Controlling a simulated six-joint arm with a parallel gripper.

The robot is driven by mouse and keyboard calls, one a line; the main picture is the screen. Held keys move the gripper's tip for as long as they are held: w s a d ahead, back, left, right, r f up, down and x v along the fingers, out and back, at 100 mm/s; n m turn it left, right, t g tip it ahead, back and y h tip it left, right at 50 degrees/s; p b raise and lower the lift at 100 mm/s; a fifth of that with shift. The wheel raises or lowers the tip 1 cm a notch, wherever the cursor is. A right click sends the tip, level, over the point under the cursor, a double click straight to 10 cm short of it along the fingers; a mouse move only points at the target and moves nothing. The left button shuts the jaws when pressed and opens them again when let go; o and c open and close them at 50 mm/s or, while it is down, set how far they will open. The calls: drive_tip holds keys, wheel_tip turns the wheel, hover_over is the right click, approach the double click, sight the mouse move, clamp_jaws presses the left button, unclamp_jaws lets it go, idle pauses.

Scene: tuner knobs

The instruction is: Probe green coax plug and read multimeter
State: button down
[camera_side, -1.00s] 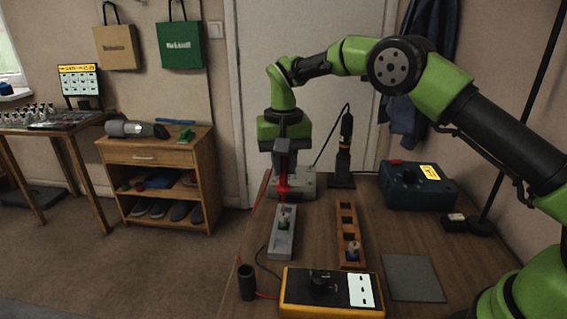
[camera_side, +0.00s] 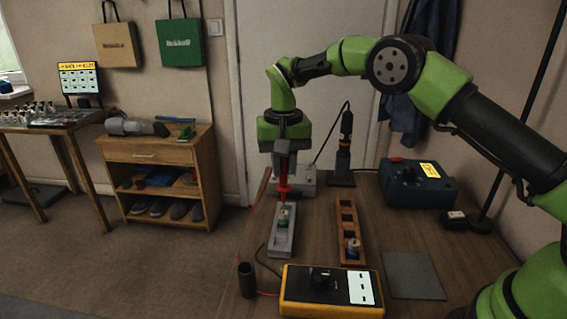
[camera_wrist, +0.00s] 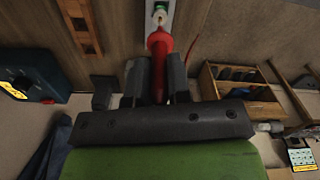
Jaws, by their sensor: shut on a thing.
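My gripper (camera_side: 283,180) is shut on a red probe (camera_side: 283,191), held upright with its tip pointing down. The probe also shows between my jaws in the wrist view (camera_wrist: 159,42). Its tip is over or at the green coax plug (camera_side: 283,223), which sits in the grey tray (camera_side: 281,246); I cannot tell whether they touch. In the wrist view the pale top of the plug (camera_wrist: 160,17) is right by the tip. The yellow multimeter (camera_side: 312,292) stands at the front of the table, its white display (camera_side: 361,288) too small to read.
A black cup (camera_side: 246,281) is at the front left. A blue box (camera_side: 416,186) and a soldering-iron-like tool (camera_side: 344,150) stand behind. A grey mat (camera_side: 412,277) lies clear.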

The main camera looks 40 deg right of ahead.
idle(0.4)
drive_tip(key=shift+r, duration=2.55)
